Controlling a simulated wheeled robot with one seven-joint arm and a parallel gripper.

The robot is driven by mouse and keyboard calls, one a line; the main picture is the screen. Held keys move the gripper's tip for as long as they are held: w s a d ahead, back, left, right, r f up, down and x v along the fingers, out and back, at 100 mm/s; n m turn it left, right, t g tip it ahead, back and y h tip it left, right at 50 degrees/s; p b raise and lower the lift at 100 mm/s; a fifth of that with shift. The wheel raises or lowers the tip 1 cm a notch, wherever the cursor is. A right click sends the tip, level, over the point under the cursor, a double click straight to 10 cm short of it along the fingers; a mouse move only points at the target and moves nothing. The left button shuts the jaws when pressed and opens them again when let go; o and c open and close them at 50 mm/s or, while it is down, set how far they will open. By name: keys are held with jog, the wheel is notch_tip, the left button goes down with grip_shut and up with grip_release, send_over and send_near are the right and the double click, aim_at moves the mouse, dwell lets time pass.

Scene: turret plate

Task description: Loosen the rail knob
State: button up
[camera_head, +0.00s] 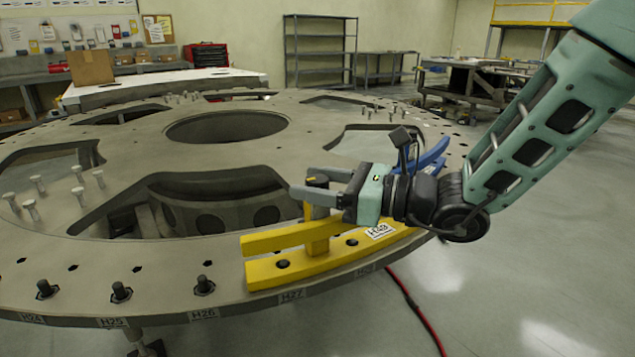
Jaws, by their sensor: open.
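The yellow rail (330,262) lies on the near right rim of the turret plate (225,282), with a white label at its right part. A knob (318,182) with a dark top and a yellow mark stands on the yellow post rising from the rail. My gripper (309,182) comes in from the right and points left at knob height. Its jaws are open, one on the near side and one on the far side of the knob. I cannot tell whether either jaw touches it. The near jaw hides part of the knob's underside.
A blue rail (434,154) lies behind my gripper on the plate's right side. Several bolts stand on the near rim (121,291) and the left of the plate. The plate has large cut-outs. A red cable (415,308) runs on the open floor at right.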

jog(key=c, duration=0.9)
jog(key=shift+c, duration=0.2)
jog(key=n+g+p, duration=0.1)
jog(key=g, duration=0.1)
jog(key=n+g+y+p, duration=0.1)
jog(key=n+g+p, duration=0.2)
jog(key=g, duration=0.1)
jog(key=shift+w+d+r+g, duration=0.1)
jog(key=shift+r+g, duration=0.15)
jog(key=shift+g, duration=0.15)
jog(key=n+g+h+p, duration=0.1)
jog(key=n+g+p, duration=0.4)
jog(key=g, duration=0.1)
jog(key=shift+g, duration=0.4)
jog(key=n+g+h+p, duration=0.1)
jog(key=n+g+h, duration=0.1)
jog(key=g, duration=0.1)
jog(key=n+g+h+p, duration=0.1)
jog(key=n+g, duration=0.1)
jog(key=g, duration=0.1)
jog(key=shift+f+n+h+p, duration=0.2)
jog(key=shift+n+h+p, duration=0.1)
jog(key=shift+h, duration=0.1)
jog(key=shift+n+g+h, duration=1.9)
jog(key=shift+n+h, duration=0.3)
jog(key=shift+h, duration=1)
